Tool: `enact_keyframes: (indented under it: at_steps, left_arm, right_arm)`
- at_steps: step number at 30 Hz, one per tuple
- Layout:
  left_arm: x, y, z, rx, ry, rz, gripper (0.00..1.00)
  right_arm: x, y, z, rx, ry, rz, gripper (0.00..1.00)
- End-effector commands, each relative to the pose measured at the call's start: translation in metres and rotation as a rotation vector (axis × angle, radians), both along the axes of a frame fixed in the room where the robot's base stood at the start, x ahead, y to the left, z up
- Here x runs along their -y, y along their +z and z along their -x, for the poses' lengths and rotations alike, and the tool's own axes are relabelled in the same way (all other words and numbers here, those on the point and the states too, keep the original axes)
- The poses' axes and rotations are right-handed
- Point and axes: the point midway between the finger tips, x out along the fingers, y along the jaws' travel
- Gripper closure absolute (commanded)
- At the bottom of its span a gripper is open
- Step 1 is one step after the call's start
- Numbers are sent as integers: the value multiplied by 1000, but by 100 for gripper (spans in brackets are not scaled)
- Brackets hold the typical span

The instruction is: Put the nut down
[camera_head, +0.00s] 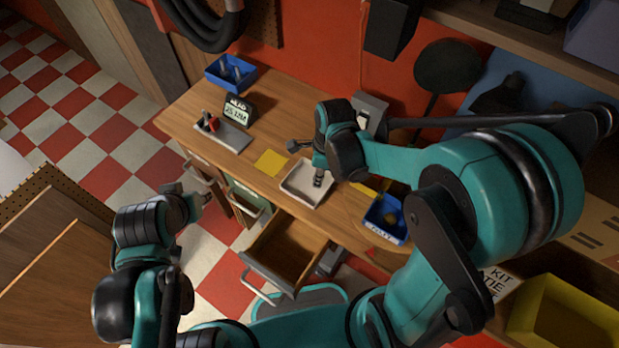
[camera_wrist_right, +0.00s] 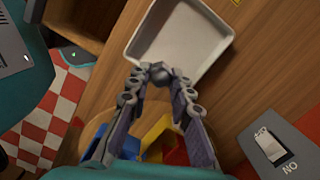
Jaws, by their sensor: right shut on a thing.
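The nut (camera_wrist_right: 159,74) shows as a small dark grey piece between the fingertips of my right gripper (camera_wrist_right: 158,78) in the right wrist view. The gripper is shut on it. In the head view my right gripper (camera_head: 318,180) points down over the white tray (camera_head: 293,190), near its right side; the nut is too small to make out there. The tray also shows in the right wrist view (camera_wrist_right: 190,30), beyond the fingertips. I cannot tell whether the nut touches it. My left gripper (camera_head: 200,196) is by the left front of the bench, too small to read.
A blue bin (camera_head: 376,212) with yellow contents stands right of the tray. A yellow patch (camera_head: 271,162) lies left of it. A display (camera_head: 236,108), a grey fixture (camera_head: 222,136) and another blue bin (camera_head: 228,75) are farther left. An open drawer (camera_head: 283,250) juts out in front.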

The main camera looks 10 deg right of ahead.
Motion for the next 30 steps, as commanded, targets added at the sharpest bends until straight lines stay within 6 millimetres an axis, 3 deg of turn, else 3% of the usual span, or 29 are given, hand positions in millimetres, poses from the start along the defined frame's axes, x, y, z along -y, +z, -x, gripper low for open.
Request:
enact_keyframes:
  at_steps: [3,8,11,18,30]
  left_arm:
    - [0,-6,0,0,0,0,68]
    - [0,-8,0,0,0,0,68]
    - [0,-9,0,0,0,0,68]
    - [0,-19,0,0,0,0,68]
    - [0,-23,0,0,0,0,68]
  right_arm:
    - [-13,-16,-21,0,1,0,100]
    - [-21,-24,-34,0,0,0,100]
    - [-22,-29,-36,0,-1,0,100]
    - [-21,-63,-35,0,-1,0,100]
    - [-21,-69,-35,0,-1,0,100]
